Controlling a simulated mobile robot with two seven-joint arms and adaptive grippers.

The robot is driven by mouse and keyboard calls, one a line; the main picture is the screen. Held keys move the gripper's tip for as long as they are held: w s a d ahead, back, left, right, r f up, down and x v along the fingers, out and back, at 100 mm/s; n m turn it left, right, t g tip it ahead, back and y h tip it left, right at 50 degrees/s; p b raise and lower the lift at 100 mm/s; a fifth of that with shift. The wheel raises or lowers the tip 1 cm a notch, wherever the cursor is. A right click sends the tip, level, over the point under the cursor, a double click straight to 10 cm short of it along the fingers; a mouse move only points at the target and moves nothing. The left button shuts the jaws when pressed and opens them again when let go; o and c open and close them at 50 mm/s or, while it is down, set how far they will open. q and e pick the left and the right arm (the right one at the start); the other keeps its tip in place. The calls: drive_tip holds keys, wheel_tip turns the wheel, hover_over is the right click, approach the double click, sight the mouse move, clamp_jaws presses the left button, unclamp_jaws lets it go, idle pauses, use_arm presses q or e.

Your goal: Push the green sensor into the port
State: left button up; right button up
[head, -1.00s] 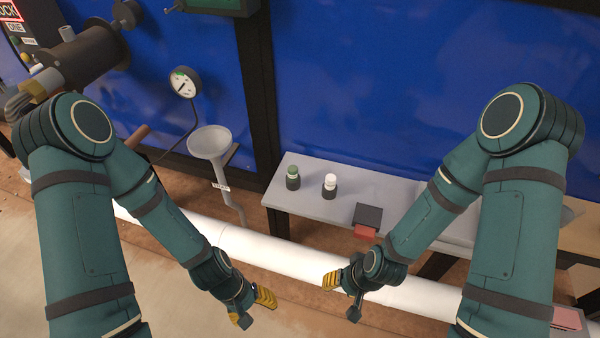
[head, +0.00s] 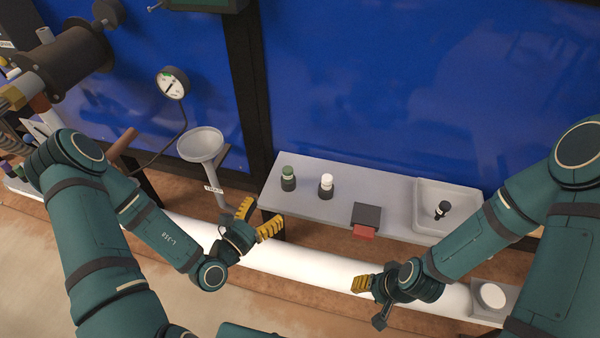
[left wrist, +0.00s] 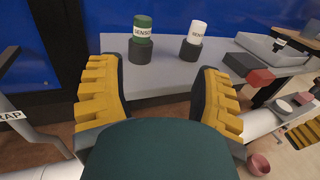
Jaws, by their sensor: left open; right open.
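The green sensor (head: 288,173) stands upright in a dark holder at the left end of the grey shelf (head: 310,209). It also shows in the left wrist view (left wrist: 143,28), with lettering on a white band. A white sensor (head: 326,182) stands in a similar holder to its right. My left gripper (head: 257,215) is open and empty, in front of and below the shelf's left end. In the left wrist view the green sensor appears beyond and between its yellow fingers. My right gripper (head: 358,284) is open and empty, low in front of the shelf. I cannot identify the port with certainty.
A dark block with a red front (head: 365,223) sits at the shelf's front edge. A sink (head: 463,193) with a black-topped item in it is at the right. A funnel (head: 201,144) and gauge (head: 173,83) stand left. A white pipe (head: 310,266) runs below the shelf.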

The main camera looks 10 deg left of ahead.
sight(285, 176)
use_arm(q)
drive_tip(key=shift+n+t+y, duration=0.3)
drive_tip(key=shift+n+y, duration=0.2)
drive_tip(key=shift+y, duration=0.4)
drive_tip(key=x, duration=0.3)
drive_tip(key=a+x, duration=0.1)
drive_tip(key=x, duration=0.1)
drive_tip(key=b+x, duration=0.1)
drive_tip(key=x, duration=0.2)
drive_tip(key=shift+w+a+f, duration=0.15)
drive_tip(key=shift+w+a, duration=0.1)
drive_tip(key=shift+w, duration=0.35)
drive_tip(key=shift+r+b+x, duration=0.15)
drive_tip(key=shift+b+x, duration=0.15)
drive_tip(key=shift+x, duration=1)
drive_tip(key=shift+r+b+x, duration=0.1)
drive_tip(key=shift+b+x, duration=0.15)
drive_tip(key=shift+x, duration=1.05)
drive_tip(key=shift+d, duration=0.1)
clamp_jaws()
